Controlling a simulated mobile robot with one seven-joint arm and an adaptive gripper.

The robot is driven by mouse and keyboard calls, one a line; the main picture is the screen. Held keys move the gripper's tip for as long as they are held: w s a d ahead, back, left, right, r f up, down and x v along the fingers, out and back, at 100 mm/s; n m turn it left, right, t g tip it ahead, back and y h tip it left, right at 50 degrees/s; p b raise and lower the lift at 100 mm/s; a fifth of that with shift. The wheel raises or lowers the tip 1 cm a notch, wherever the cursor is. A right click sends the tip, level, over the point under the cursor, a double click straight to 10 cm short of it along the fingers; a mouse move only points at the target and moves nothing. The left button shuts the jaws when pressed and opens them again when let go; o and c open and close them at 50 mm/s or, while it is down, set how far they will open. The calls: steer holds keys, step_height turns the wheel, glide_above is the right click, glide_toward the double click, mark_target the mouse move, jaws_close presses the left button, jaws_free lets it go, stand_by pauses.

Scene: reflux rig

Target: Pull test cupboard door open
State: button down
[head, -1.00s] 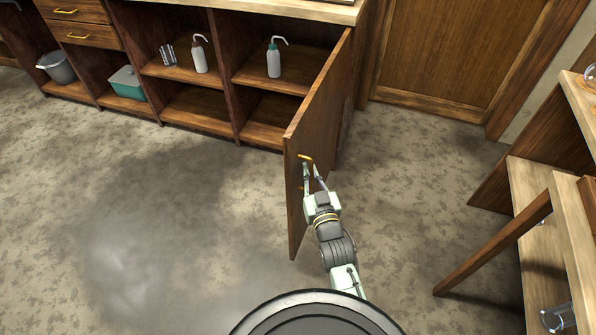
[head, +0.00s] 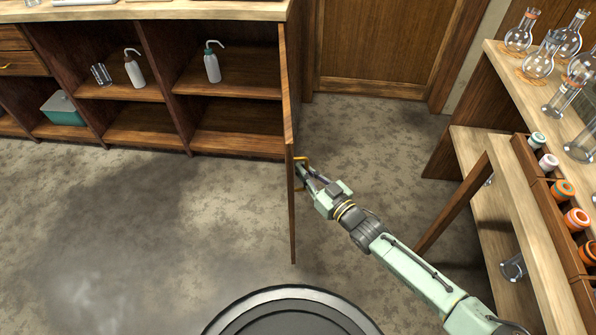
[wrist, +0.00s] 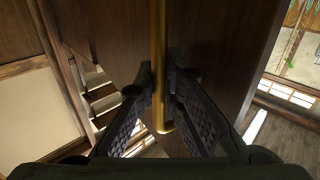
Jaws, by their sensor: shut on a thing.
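The cupboard door (head: 289,130) stands swung out from the cupboard, seen nearly edge-on in the head view. It also fills the middle of the wrist view (wrist: 222,55). Its brass handle (head: 302,160) is on the right-hand face. My gripper (head: 304,170) is at that handle, to the right of the door. In the wrist view the handle (wrist: 160,60) runs upright between the two fingers of my gripper (wrist: 163,95), which are shut on it. The cupboard's inside (head: 240,133) is exposed.
Wash bottles (head: 212,66) (head: 134,70) stand on the cupboard shelves. A teal bin (head: 62,110) sits lower left. A bench (head: 520,170) with flasks (head: 537,62) and several capped jars (head: 563,190) stands at the right, near my arm. The floor left of the door is clear.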

steer(key=shift+d+f, duration=0.1)
steer(key=shift+d, duration=0.1)
steer(key=c, duration=1.7)
jaws_free()
steer(key=v, duration=1.2)
